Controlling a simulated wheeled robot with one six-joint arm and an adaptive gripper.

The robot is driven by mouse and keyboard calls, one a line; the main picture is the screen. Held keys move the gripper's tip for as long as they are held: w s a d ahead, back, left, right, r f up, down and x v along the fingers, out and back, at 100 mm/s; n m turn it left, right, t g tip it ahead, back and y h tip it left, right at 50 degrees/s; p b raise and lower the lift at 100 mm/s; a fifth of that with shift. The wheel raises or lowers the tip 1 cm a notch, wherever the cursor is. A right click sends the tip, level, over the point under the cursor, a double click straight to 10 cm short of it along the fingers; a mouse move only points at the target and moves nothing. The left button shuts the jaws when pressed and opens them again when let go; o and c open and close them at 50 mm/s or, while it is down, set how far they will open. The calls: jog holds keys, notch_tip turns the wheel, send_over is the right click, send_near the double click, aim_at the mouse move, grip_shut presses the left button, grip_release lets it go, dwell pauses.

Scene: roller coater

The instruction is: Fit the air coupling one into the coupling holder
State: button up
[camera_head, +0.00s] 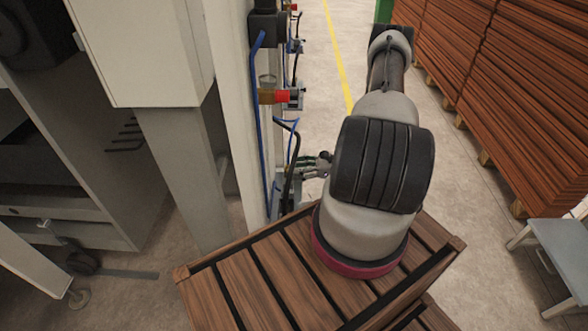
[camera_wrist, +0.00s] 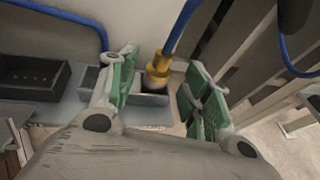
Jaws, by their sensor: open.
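The air coupling (camera_wrist: 158,68) is a brass-yellow fitting on a blue hose (camera_wrist: 182,26), seen in the wrist view. Its lower end is at the dark square opening of a grey coupling holder (camera_wrist: 150,100); how deep it sits I cannot tell. My gripper (camera_wrist: 163,64) is open, with one green-padded finger on each side of the coupling and gaps between. In the head view my gripper (camera_head: 306,166) points left at the machine's side, partly hidden by my arm. The coupling itself is not clear there.
A dark box with small holes (camera_wrist: 35,82) lies left of the holder. Blue hoses and a red-and-brass fitting (camera_head: 275,97) run along the cream machine column (camera_head: 228,80). Stacked brown boards (camera_head: 480,70) stand at the right.

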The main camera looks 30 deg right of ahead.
jog(key=v, duration=1)
jog(key=shift+s, duration=0.1)
jog(key=s+a+n+g+y, duration=0.1)
jog(key=s+a+n+g, duration=0.15)
jog(key=s, duration=0.25)
jog(key=s+a+r+n+g, duration=0.1)
jog(key=s+r+n+g, duration=0.5)
jog(key=r, duration=0.4)
jog(key=s+a+r+n+g+h, duration=0.15)
jog(key=r+n+h, duration=0.5)
jog(key=r, duration=0.75)
jog(key=s+a+r+n+h, duration=0.2)
jog(key=r+n+h, duration=0.45)
jog(key=r, duration=0.85)
jog(key=a+r+n+t+y, duration=0.1)
jog(key=a+r+n+t, duration=0.3)
jog(key=a+r+n, duration=0.1)
notch_tip(320, 180, up, 2)
jog(key=shift+a+r+y, duration=0.25)
jog(key=shift+a+y, duration=0.05)
jog(key=shift+a, duration=0.5)
jog(key=shift+n, duration=0.25)
